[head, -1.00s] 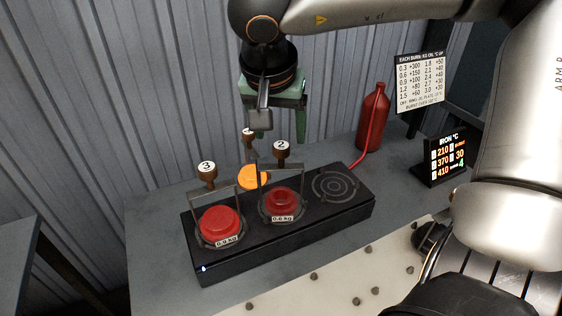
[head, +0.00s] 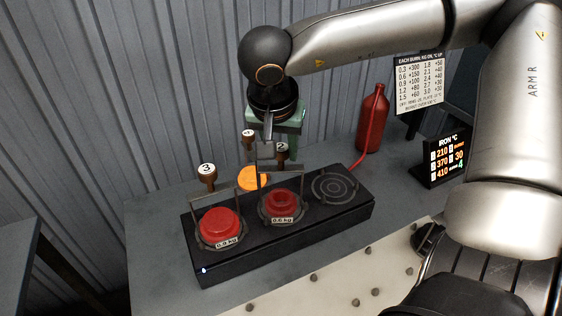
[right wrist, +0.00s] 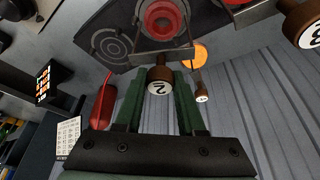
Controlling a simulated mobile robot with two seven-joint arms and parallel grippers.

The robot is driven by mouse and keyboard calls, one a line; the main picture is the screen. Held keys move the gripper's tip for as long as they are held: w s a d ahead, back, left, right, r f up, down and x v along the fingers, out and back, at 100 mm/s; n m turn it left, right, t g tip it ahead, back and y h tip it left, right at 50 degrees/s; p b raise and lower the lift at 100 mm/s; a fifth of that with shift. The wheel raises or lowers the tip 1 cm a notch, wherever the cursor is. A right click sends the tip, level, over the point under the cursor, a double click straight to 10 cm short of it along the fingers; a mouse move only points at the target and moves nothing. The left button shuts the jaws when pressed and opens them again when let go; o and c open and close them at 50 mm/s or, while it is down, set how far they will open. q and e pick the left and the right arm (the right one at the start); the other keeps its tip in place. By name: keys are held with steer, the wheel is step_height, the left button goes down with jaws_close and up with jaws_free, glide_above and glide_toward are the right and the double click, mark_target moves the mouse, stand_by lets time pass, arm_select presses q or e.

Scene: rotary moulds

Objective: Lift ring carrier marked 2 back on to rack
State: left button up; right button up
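The ring carrier marked 2 (head: 262,180) stands on the middle of a long black burner unit (head: 300,232). It has a grey frame, a brown knob on top and a red piece (head: 283,201) in its ring, labelled 0.6 kg. In the right wrist view the knob marked 2 (right wrist: 159,80) lies between the green fingers. My right gripper (head: 283,138) is over this knob from above, with gaps visible beside the knob, so it is open. In the head view the arm and hand partly hide the knob. My left gripper is not in view. I cannot identify the rack.
A ring carrier marked 3 (head: 207,180) stands close on the left. Another knob (head: 248,134) and a glowing orange disc (head: 252,179) are behind. A bare ringed burner (head: 334,187) is to the right. A red bottle (head: 372,120) and an iron temperature display (head: 447,158) stand further right.

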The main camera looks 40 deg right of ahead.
jaws_close()
steer(key=shift+r, duration=0.1)
stand_by(0.8)
